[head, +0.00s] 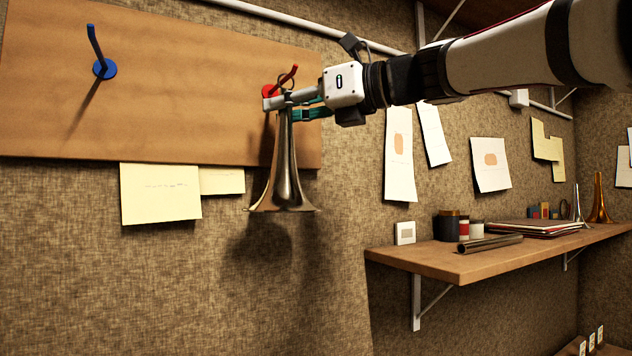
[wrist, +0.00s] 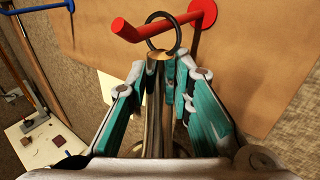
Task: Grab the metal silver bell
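The silver bell (head: 287,175) is a flared metal horn with its wide mouth down. It hangs upright below the red hook (head: 293,73) on the wooden board. In the wrist view, a dark ring (wrist: 149,33) at its top loops around the red hook (wrist: 133,30). My gripper (head: 284,105) is at the bell's narrow upper neck. In the wrist view, the teal-padded fingers of my gripper (wrist: 158,78) lie on both sides of the neck (wrist: 155,105), close against it. The bell's lower part is hidden by the gripper there.
The wooden board (head: 200,60) also carries an empty blue hook (head: 104,68). Paper notes (head: 160,193) hang below it. At right, a wooden shelf (head: 450,262) holds jars, a metal tube (head: 490,243) and a brass horn (head: 599,200). The space below the bell is clear.

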